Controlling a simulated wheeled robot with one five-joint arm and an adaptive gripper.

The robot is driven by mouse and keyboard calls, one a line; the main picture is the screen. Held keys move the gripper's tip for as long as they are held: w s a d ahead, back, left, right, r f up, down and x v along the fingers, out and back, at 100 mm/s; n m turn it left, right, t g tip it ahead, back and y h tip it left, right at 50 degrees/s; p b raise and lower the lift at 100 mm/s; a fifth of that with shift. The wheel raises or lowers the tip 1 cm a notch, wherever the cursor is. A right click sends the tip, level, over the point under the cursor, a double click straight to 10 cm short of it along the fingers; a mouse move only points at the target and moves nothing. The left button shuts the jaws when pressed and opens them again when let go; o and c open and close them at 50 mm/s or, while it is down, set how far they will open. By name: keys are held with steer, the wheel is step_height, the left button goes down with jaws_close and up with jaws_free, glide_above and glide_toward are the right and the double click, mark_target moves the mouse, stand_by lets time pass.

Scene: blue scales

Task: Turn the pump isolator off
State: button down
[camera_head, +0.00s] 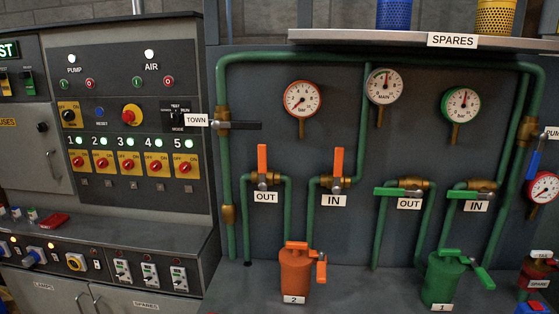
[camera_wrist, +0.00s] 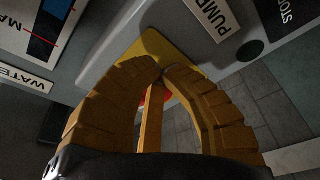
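The pump isolator shows in the wrist view as a yellow plate (camera_wrist: 188,52) with a red part (camera_wrist: 167,96), mostly hidden behind my fingers. A white PUMP label (camera_wrist: 213,16) is beside the plate. My gripper (camera_wrist: 164,74) is in front of the plate, with its orange-brown fingers curved inward and their tips almost together. The red part shows between and behind the fingers. I cannot tell whether the fingers hold it, and the knob's setting is hidden. My gripper is not in the head view, and I cannot make out this isolator there.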

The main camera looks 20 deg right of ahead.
steer(key=shift+w+d+r+p, duration=0.15)
steer(key=shift+w+r+p, duration=0.2)
steer(key=shift+r, duration=0.3)
stand_by(1.2)
steer(key=shift+s+r, duration=0.25)
stand_by(0.3)
steer(key=shift+s+a+r, duration=0.25)
steer(key=shift+r, duration=0.1)
steer(key=shift+r+p, duration=0.25)
steer(key=shift+p, duration=0.15)
steer(key=shift+s+a, duration=0.15)
steer(key=shift+s, duration=0.2)
stand_by(0.6)
steer(key=shift+f, duration=0.1)
